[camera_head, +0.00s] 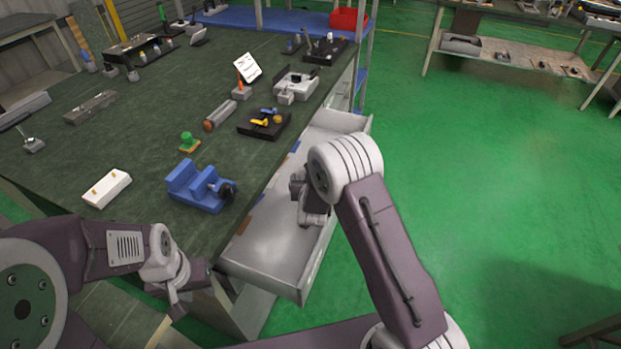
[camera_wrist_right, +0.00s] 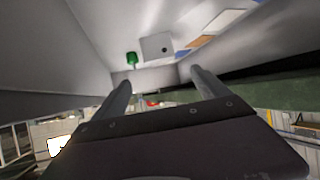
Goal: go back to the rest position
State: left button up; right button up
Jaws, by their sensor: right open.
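My right gripper (camera_head: 312,214) hangs over the open grey drawer (camera_head: 268,252) at the workbench's right side, partly hidden behind its own wrist. In the right wrist view, its two fingers (camera_wrist_right: 160,88) are spread with nothing between them. My left gripper (camera_head: 182,284) is low beside the near corner of the bench. Its fingers are too small and dark to read.
The green-topped workbench (camera_head: 120,150) carries a blue vise (camera_head: 197,187), a white block (camera_head: 107,187), a green knob piece (camera_head: 189,141) and a black fixture with yellow parts (camera_head: 262,125). The drawer juts out past the bench edge. Green floor (camera_head: 500,180) at right is clear.

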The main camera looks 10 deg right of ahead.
jog(key=shift+s+a+r, duration=0.1)
jog(key=shift+s+r, duration=0.15)
jog(key=shift+s, duration=0.25)
